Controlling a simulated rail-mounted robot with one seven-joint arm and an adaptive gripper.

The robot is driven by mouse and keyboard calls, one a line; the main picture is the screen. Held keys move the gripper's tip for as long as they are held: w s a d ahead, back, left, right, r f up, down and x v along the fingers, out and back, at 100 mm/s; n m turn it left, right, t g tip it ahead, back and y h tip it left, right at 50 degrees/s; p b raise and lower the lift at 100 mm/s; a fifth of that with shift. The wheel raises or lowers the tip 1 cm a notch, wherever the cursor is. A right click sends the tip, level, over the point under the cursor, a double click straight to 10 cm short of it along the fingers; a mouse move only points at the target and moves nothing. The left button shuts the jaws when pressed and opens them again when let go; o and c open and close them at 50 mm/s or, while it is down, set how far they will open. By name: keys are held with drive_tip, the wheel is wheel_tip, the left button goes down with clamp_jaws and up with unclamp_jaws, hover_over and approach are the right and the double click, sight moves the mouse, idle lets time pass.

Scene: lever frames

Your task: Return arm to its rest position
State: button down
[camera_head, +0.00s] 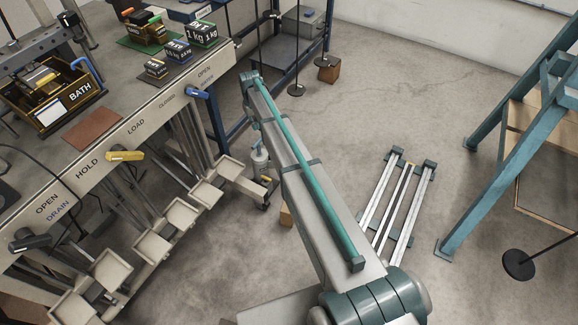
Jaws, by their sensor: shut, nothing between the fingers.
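My arm, grey with a long teal tube along it, runs from the bottom right up toward the upper middle, and its far end is beside the right end of the lever bench (222,62). My gripper is not visible; the parts of the arm beyond that far end are hidden. On the bench front are a blue lever (197,93), a yellow lever (125,156) and a dark grey lever (32,241). No contact between the arm and a lever shows.
Floor rails (396,205) lie right of the arm, with a teal frame (500,130) beyond. Open floor (400,100) lies at upper right.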

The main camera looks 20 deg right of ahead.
sight(258, 141)
wheel_tip(258, 141, down, 4)
drive_tip(key=shift+r+b, duration=0.1)
drive_tip(key=shift+b, duration=1.15)
drive_tip(key=shift+f, duration=1.2)
drive_tip(key=shift+f+b, duration=0.65)
drive_tip(key=shift+f, duration=2.35)
drive_tip(key=shift+r, duration=0.1)
wheel_tip(258, 141, up, 9)
drive_tip(key=p, duration=0.5)
